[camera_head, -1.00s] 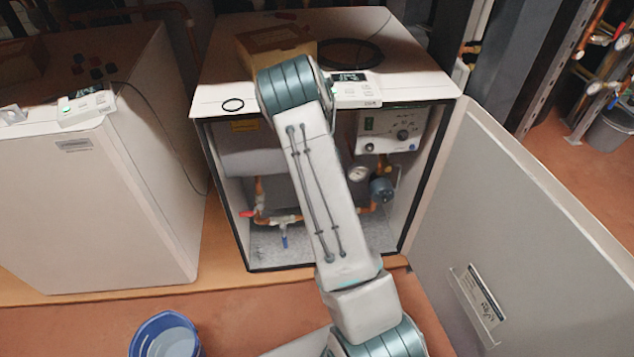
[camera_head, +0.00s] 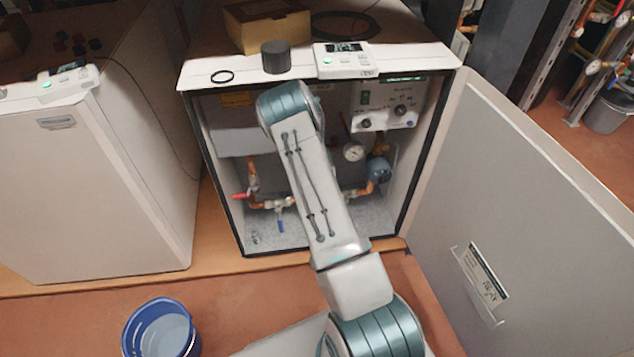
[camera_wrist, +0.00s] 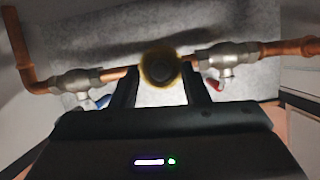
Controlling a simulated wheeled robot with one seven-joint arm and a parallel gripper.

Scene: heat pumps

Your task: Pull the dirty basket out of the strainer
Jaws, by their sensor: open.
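In the wrist view the strainer (camera_wrist: 160,68) sits in the copper pipe between two valves. Its round end faces me, with a yellowish rim and a dark round centre. I cannot tell whether that dark centre is the dirty basket. My gripper (camera_wrist: 160,82) is open, with one dark finger on each side of the strainer's end; contact is not clear. In the head view my arm hides the strainer and the gripper inside the open heat pump cabinet (camera_head: 225,170).
A valve with a blue handle (camera_wrist: 75,85) is left of the strainer, one with a red handle (camera_wrist: 225,62) right. A pressure gauge (camera_head: 353,151) is right of my arm. The cabinet door (camera_head: 530,200) stands open at right. A blue bucket (camera_head: 160,330) is on the floor.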

